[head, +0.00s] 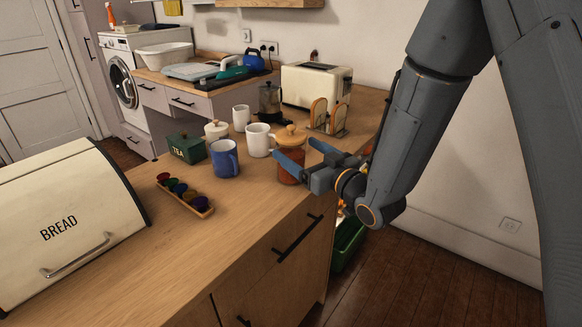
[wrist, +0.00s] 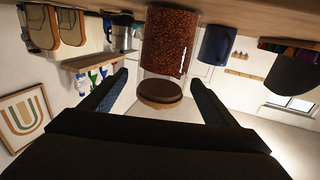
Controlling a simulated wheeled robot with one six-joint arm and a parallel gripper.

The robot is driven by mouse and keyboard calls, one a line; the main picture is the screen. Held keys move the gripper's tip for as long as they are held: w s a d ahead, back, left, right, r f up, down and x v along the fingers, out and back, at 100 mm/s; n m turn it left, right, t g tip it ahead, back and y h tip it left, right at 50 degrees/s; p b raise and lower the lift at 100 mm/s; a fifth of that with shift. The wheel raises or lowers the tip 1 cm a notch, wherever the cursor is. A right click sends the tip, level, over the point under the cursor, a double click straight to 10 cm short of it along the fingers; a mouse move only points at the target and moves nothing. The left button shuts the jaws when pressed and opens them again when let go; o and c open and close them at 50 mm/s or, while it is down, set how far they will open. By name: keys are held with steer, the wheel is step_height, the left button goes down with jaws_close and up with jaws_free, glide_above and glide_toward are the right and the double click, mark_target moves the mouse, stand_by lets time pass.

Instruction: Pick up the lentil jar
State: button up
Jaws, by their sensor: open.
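The lentil jar (head: 288,173) is a clear jar of red-orange lentils with a round wooden lid (head: 291,136). It stands upright near the counter's right edge. In the wrist view, which is upside down, the jar (wrist: 170,42) is straight ahead, its lid (wrist: 160,92) between the finger lines. My gripper (head: 300,153) is open, with its blue fingers pointing left at the jar. One finger passes in front of the jar in the head view and hides part of it. The fingers (wrist: 160,79) hold nothing. I cannot tell whether the fingertips reach past the jar's near side.
A blue mug (head: 224,160) and a white mug (head: 258,141) stand left of the jar. A toast rack (head: 328,122), French press (head: 269,101) and toaster (head: 316,85) are behind. A green tea tin (head: 187,148), pod tray (head: 185,196) and bread bin (head: 62,222) stand further left.

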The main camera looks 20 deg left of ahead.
mark_target(283, 137)
steer(key=x, duration=0.2)
steer(key=p+x, duration=0.1)
steer(key=x, duration=0.1)
steer(key=r+p+x, duration=0.1)
steer(key=x, duration=0.1)
steer(key=shift+s+a, duration=0.1)
steer(key=shift+w+a+p, duration=0.3)
steer(key=shift+w+a, duration=0.05)
steer(key=shift+a, duration=0.1)
steer(key=c, duration=2)
jaws_close()
steer(key=shift+r, duration=0.15)
